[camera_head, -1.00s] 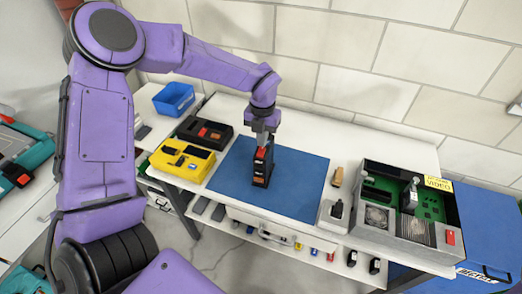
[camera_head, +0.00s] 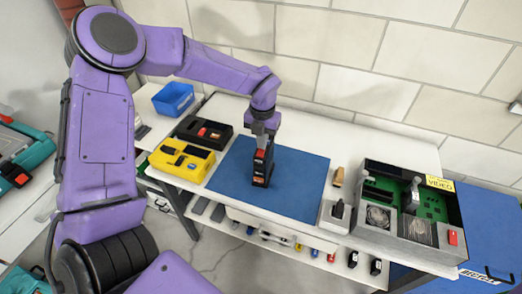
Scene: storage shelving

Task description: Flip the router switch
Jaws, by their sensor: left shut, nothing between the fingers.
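A dark upright box (camera_head: 260,173) with a small red part near its top stands on the blue mat (camera_head: 302,180); it looks like the router. The red part (camera_head: 260,154) may be its switch, but it is too small to tell which way it is set. My left gripper (camera_head: 263,143) points down at the top of the box, with its fingers shut and nothing between them. The fingertips are at or just behind the red part; I cannot tell if they touch it. The fingers hide part of the box's top. My right gripper is out of view.
A yellow device (camera_head: 182,160) and a black tray (camera_head: 204,133) lie left of the mat, with a blue bin (camera_head: 173,98) behind. An open case (camera_head: 410,234) with a green board stands at the right. The mat around the box is clear.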

